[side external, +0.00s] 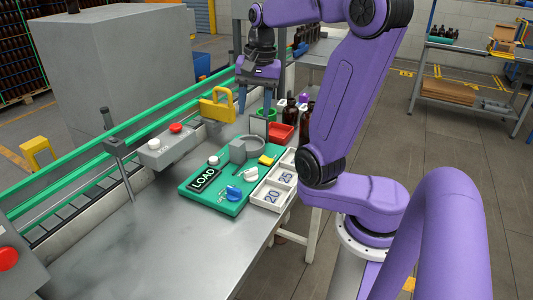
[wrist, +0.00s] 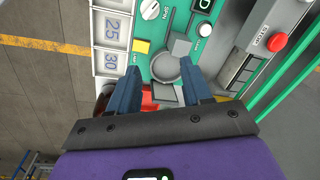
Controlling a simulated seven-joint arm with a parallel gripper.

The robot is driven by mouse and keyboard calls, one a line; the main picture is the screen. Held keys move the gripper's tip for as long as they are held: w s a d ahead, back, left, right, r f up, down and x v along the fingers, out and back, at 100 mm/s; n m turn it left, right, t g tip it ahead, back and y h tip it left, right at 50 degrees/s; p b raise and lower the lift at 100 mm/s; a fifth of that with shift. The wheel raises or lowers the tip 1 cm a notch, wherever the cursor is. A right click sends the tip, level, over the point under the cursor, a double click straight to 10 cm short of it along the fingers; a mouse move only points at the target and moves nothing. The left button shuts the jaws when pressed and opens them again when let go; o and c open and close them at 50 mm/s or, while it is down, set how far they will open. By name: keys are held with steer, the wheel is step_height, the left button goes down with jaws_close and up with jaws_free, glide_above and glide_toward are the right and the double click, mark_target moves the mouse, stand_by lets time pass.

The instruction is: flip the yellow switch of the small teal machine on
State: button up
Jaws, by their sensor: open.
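The small teal machine (side external: 215,200) lies flat on the grey bench and also shows in the wrist view (wrist: 178,18). Its yellow switch (side external: 266,160) is a small yellow block at the machine's edge beside the number trays. In the wrist view the yellow switch (wrist: 142,47) is just beyond and left of the gap between my fingertips. I cannot tell which way it is set. My gripper (side external: 254,112) is open and empty, pointing down, above and behind the machine. Its two blue fingers (wrist: 160,76) are apart, with a grey round part of the machine (wrist: 166,67) between and beyond them.
The machine also carries a blue knob (side external: 234,193), white knob (side external: 250,174) and LOAD display (side external: 204,179). White number trays (side external: 265,200) adjoin it. A red bin (side external: 281,133) and brown bottles (side external: 305,120) stand behind. A yellow handle-shaped part (side external: 217,105) and grey button box (side external: 167,148) are left.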

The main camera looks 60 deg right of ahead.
mark_target(266, 160)
steer(key=s+d+r+m, duration=0.2)
steer(key=s+d+m, duration=0.1)
steer(key=s+m, duration=0.15)
steer(key=shift+m, duration=0.25)
steer(key=w+f, duration=0.1)
steer(key=f, duration=0.4)
steer(key=w+f, duration=0.1)
steer(key=f, duration=1.1)
steer(key=shift+w+f, duration=0.15)
steer(key=shift+w, duration=0.25)
